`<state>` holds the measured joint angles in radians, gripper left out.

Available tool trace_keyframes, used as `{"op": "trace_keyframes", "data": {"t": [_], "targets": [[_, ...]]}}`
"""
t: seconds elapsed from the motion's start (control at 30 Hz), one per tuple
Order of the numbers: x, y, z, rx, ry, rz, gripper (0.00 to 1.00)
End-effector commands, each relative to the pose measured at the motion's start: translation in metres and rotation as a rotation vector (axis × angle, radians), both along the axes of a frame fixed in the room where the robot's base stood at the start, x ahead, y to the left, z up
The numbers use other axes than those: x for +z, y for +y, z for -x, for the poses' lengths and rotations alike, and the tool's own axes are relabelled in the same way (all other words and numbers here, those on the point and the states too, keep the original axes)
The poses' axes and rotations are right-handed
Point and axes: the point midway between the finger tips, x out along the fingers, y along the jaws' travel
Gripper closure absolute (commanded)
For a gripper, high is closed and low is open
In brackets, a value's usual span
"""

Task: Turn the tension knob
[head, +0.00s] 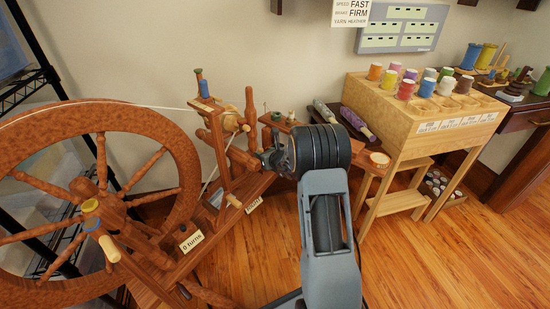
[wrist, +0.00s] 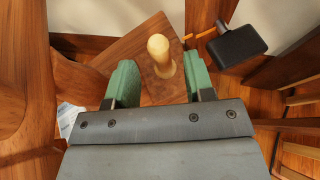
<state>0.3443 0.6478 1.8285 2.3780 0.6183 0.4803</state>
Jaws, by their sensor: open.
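In the wrist view, a pale wooden knob (wrist: 161,56) with a rounded head stands on a brown wooden board. My gripper (wrist: 160,78) is open, with one green finger on each side of the knob and visible gaps to it. I cannot tell how far the fingertips are above the board. In the head view, my gripper (head: 268,158) is beside the right end of the spinning wheel's frame (head: 190,262), and my arm hides what lies behind it.
The large drive wheel (head: 98,118) stands left, with a "0 turns" label (head: 190,241) near it. A pale spool stand (head: 412,122) with several coloured spools is right. A black block (wrist: 237,46) sits close to the right finger. Floor (head: 430,260) is clear at front right.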

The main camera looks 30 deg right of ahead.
Motion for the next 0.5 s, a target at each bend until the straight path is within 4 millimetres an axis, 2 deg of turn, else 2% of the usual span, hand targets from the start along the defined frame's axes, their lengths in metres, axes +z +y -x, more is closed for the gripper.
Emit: {"op": "trace_keyframes", "data": {"t": [0.03,0.3,0.5], "targets": [[0.008,-0.002,0.010,-0.004,0.000,-0.001,0.52],[0.029,-0.007,0.061,-0.003,-0.001,0.000,0.52],[0.039,-0.010,0.088,-0.003,-0.001,0.000,0.52]]}}
